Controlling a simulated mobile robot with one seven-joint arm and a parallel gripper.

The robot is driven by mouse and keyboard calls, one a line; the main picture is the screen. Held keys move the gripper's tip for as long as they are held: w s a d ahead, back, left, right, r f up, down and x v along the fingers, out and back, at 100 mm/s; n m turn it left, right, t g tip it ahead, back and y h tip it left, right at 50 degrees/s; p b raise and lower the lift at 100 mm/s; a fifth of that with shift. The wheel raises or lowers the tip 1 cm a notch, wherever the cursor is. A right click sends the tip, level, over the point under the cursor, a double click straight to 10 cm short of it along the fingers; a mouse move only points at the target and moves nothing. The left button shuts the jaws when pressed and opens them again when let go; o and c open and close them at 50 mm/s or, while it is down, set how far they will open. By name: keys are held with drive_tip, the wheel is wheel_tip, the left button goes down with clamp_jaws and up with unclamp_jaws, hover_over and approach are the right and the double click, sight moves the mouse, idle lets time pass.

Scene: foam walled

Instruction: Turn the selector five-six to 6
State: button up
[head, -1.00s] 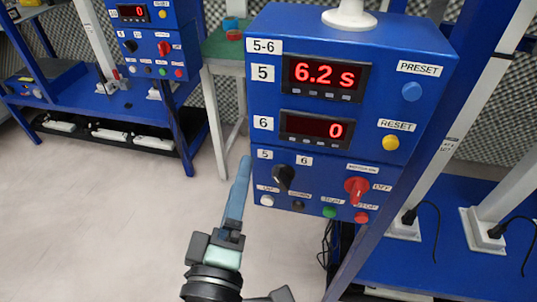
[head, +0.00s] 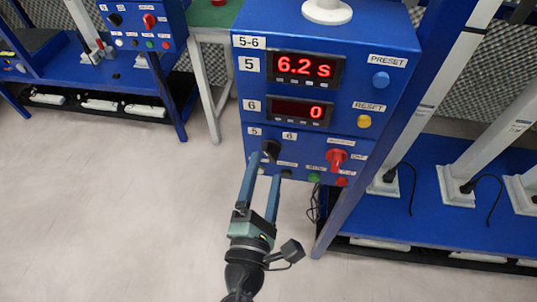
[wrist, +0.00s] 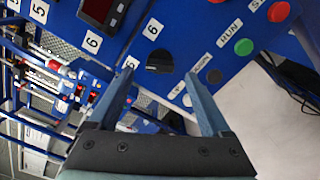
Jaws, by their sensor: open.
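The blue control box (head: 350,100) labelled 5-6 stands at the centre of the head view. The black selector knob (head: 271,149) is on its lower face, below the small 5 label (head: 254,131) and 6 label (head: 290,136). In the wrist view the knob (wrist: 158,62) seems to point toward the 5 label (wrist: 131,62); the 6 label (wrist: 153,28) is above it. My gripper (head: 265,168) is open, fingers pointing up at the knob. In the wrist view the knob lies just beyond and between the fingertips (wrist: 159,74); I see no clear contact.
The displays read 6.2 s and 0. A blue bench with white posts (head: 475,165) stands right. Open floor (head: 100,210) lies left.

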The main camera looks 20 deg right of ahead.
sight(269, 158)
drive_tip(key=shift+x, duration=1.95)
clamp_jaws()
